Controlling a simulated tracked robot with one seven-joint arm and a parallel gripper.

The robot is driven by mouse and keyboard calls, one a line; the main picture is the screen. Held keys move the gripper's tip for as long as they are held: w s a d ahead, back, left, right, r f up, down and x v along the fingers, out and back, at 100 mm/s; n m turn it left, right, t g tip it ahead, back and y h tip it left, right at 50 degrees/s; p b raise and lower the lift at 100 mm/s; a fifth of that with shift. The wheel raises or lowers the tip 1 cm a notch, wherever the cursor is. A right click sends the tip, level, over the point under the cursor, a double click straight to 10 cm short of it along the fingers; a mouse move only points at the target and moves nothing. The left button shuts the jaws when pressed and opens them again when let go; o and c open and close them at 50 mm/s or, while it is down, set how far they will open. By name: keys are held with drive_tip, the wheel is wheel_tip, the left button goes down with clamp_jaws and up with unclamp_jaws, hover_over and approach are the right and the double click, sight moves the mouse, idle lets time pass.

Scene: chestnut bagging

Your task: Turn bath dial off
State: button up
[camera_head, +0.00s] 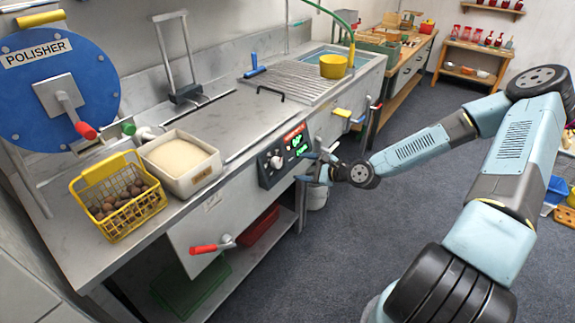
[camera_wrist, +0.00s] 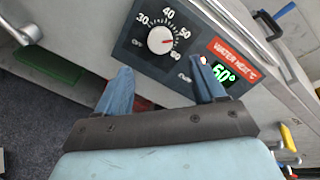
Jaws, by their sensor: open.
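The bath dial (camera_wrist: 160,40) is a round white knob with a red pointer on a dark water-heat panel (camera_wrist: 130,58). A scale from 30 to 60 runs around it. The pointer faces right, towards the upper numbers. A green display (camera_wrist: 223,73) beside it reads 60°. In the head view the dial (camera_head: 276,161) is on the bench's front face. My gripper (camera_wrist: 163,72) is open and empty, its two blue fingers spread just below the dial in the wrist view, apart from it. In the head view my gripper (camera_head: 311,168) is in front of the panel.
A red-handled lever (camera_head: 205,249) sticks out of the bench front, left of the panel. A yellow handle (camera_head: 342,112) is to the right. On the bench are a yellow basket of chestnuts (camera_head: 122,222) and a white tub (camera_head: 197,182). The floor in front is open.

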sight(280, 164)
drive_tip(key=shift+x, duration=4.3)
